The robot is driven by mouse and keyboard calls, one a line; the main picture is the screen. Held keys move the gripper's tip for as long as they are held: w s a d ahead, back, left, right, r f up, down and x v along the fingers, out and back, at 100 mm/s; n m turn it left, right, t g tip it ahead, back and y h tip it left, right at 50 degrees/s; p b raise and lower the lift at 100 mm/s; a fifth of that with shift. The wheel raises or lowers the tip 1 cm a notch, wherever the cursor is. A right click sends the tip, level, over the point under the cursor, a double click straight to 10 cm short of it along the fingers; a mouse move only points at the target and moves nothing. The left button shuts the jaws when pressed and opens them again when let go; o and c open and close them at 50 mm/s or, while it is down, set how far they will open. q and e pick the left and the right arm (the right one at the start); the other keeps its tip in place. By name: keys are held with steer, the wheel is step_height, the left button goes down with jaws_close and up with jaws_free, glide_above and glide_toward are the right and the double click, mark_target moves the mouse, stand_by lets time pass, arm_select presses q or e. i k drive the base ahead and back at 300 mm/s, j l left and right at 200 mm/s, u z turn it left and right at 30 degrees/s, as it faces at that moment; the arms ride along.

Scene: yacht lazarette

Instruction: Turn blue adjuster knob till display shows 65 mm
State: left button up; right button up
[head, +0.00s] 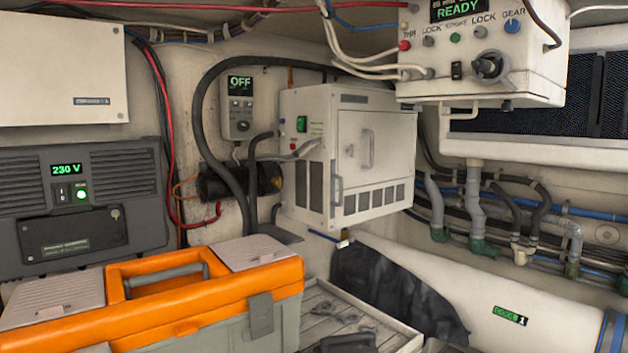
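A blue knob (512,25) sits at the upper right of a white control box (545,85), near the label GEAR. The display (460,10) on the same box shows READY in green. A line above that word is cut by the top edge and I cannot read it; no 65 mm reading is legible. A black knob (488,66) and small red and green buttons are on the box too. Neither of my grippers is recognisable in this view, and nothing is seen touching the blue knob.
An orange toolbox (170,290) fills the lower left. A white cabinet (345,155) stands in the middle, beside a controller (240,105) showing OFF. A grey unit (80,205) reads 230 V. Loose cables hang around the control box; pipes (475,200) run below it.

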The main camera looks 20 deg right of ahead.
mark_target(512, 26)
steer(key=z, duration=1.45)
